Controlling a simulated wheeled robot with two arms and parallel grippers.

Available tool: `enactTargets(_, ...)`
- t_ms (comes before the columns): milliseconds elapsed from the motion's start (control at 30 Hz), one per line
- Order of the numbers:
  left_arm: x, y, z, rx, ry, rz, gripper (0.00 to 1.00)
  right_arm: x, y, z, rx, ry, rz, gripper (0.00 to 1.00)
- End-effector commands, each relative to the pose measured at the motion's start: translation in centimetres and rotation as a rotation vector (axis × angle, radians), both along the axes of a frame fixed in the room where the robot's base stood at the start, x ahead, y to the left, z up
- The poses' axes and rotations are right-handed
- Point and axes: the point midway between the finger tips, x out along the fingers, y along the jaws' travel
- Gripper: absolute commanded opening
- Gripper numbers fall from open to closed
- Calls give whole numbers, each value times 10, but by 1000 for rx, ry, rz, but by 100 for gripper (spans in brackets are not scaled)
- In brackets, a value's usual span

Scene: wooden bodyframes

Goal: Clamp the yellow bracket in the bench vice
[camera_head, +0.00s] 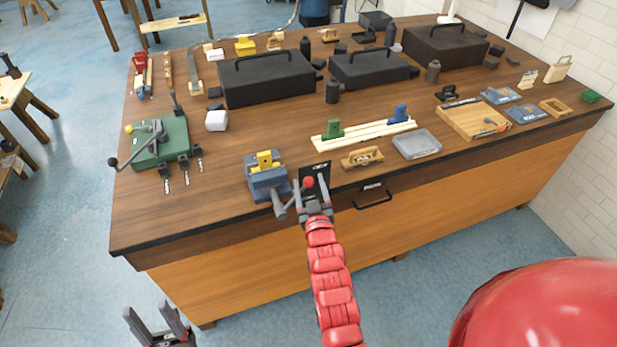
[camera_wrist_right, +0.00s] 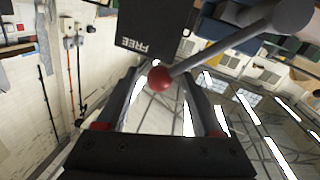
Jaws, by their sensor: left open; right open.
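The blue bench vice (camera_head: 267,188) stands at the front edge of the bench. The yellow bracket (camera_head: 265,160) sits upright at the top of the vice, at its jaws. The vice's grey handle bar (camera_wrist_right: 222,50) ends in a red ball (camera_wrist_right: 160,78), which also shows in the head view (camera_head: 308,182). My right gripper (camera_head: 312,184) is open, with a finger on either side of the red ball in the wrist view; I cannot tell whether they touch it. My left gripper (camera_head: 157,322) is open and empty, low in front of the bench.
A black sign (camera_wrist_right: 140,25) reading "FREE" stands just behind the red ball. A wooden block (camera_head: 362,158) and a grey tray (camera_head: 417,145) lie to the right. A green device (camera_head: 160,143) with levers stands to the left. Black cases (camera_head: 267,78) fill the back.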

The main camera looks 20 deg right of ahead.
Motion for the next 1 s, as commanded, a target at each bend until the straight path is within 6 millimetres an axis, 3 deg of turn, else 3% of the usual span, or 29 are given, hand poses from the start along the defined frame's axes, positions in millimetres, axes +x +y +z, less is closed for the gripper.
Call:
enactTargets(200,0,0,5,0,0,0,50,13,-2,1,-1,-3,0,68)
enactTargets(467,0,0,5,0,0,0,50,14,-2,0,0,-2,0,68)
enactTargets(833,0,0,5,0,0,0,50,13,-2,0,0,-2,0,4)
enactTargets(1000,0,0,5,0,0,0,50,13,-2,0,0,-1,1,0)
